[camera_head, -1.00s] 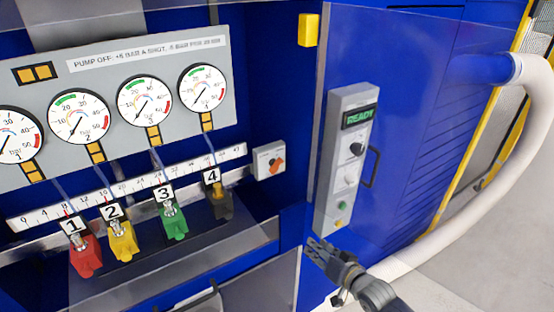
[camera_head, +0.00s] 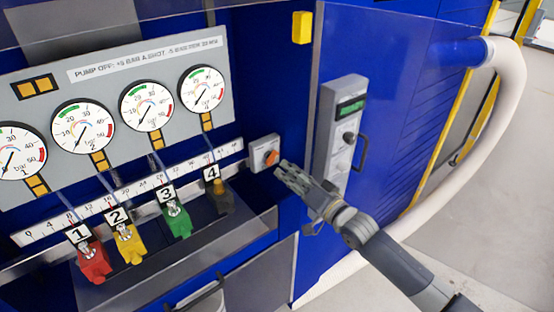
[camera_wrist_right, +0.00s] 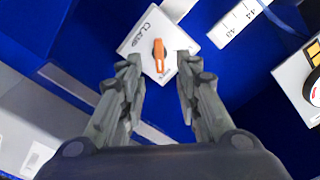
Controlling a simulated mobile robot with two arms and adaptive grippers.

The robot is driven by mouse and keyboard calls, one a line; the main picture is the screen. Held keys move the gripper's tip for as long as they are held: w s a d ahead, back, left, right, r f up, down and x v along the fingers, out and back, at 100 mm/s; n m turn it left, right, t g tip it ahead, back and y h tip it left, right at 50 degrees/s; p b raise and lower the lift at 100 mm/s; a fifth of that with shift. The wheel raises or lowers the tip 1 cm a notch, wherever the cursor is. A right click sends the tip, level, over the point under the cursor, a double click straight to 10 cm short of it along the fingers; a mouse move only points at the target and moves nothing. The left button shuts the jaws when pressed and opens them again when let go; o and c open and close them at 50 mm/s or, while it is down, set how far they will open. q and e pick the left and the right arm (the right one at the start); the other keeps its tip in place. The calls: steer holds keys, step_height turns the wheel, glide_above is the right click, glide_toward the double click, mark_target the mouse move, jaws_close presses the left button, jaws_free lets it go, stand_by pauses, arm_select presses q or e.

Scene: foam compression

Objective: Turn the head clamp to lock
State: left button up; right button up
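The head clamp is a white box (camera_head: 264,153) labelled "CLAMP" with an orange knob (camera_head: 271,158), at the right end of the numbered scale. In the right wrist view the box (camera_wrist_right: 137,41) is tilted and the elongated orange knob (camera_wrist_right: 160,58) points up and down the picture. My right gripper (camera_head: 285,171) is open and empty just in front of the box, to the knob's lower right in the head view. In the right wrist view its fingertips appear on either side of the knob; contact cannot be made out. My left gripper is not in view.
A grey control panel (camera_head: 350,95) with a green display is on the blue door to the right, its lower part behind my right arm. Several gauges (camera_head: 202,88) and numbered heads, such as the green one (camera_head: 177,222), are to the left. A ledge (camera_head: 240,236) runs below.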

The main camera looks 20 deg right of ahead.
mark_target(274, 160)
steer(key=shift+p+x, duration=0.7)
steer(key=shift+x, duration=2.4)
jaws_close()
steer(key=shift+f, duration=0.1)
